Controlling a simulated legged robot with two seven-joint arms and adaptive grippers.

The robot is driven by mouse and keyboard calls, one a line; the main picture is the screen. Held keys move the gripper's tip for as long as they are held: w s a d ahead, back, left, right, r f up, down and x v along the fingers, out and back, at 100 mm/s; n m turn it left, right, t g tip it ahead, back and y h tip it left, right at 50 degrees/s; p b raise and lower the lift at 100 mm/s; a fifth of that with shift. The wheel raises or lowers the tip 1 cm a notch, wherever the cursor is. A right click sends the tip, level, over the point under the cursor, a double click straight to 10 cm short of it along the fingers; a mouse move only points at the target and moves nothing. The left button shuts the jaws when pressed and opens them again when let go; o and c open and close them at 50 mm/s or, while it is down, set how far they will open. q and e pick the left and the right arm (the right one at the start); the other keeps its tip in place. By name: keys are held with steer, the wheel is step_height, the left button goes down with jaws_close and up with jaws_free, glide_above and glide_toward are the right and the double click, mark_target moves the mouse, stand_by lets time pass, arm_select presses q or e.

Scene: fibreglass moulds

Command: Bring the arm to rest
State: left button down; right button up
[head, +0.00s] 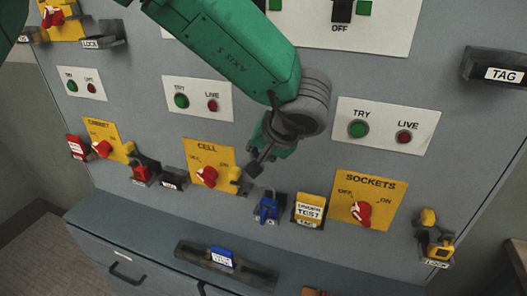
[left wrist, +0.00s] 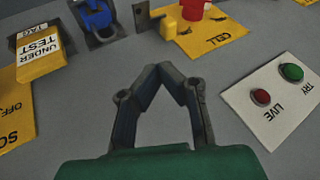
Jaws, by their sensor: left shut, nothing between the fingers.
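My left arm, green, reaches in from the top left in the head view. Its gripper (head: 262,165) is in front of the grey panel, between the yellow CELL plate (head: 203,155) and the TRY/LIVE plate on the right. In the left wrist view the two dark fingers of the left gripper (left wrist: 167,68) meet at their tips with nothing between them. The CELL plate, with a red knob (left wrist: 195,8), lies beyond the fingertips in that view. Whether the fingertips touch the panel is hard to tell. My right gripper is in neither view.
Near the gripper are a blue padlock (head: 267,207), a yellow UNDER TEST tag (head: 309,209) and the SOCKETS plate (head: 378,187). A red padlock (head: 142,172) hangs further left. A grey ledge (head: 185,252) holds a blue item below.

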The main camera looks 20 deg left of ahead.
arm_select(q)
steer(key=s+a+f+m+t+h, duration=0.1)
steer(key=s+a+f, duration=0.3)
steer(key=f, duration=0.6)
steer(key=s+a+f, duration=0.2)
steer(key=a+f, duration=0.3)
steer(key=f, duration=0.5)
steer(key=s+a+f+g+h, duration=0.15)
steer(key=s+f, duration=0.25)
steer(key=s, duration=0.6)
steer(key=s+a+f+g+h+b, duration=0.1)
steer(key=s+f+g+h, duration=0.2)
steer(key=s, duration=0.6)
steer(key=s+a+f+g, duration=0.15)
steer(key=s+f, duration=0.35)
steer(key=s, duration=0.5)
steer(key=w+d+f+b, duration=0.1)
steer(key=w+f+b, duration=0.2)
steer(key=f+b, duration=0.7)
steer(key=shift+d+f+t+b, duration=0.2)
steer(key=shift+f+t+b, duration=0.2)
steer(key=shift+b, duration=0.25)
steer(key=shift+w, duration=0.15)
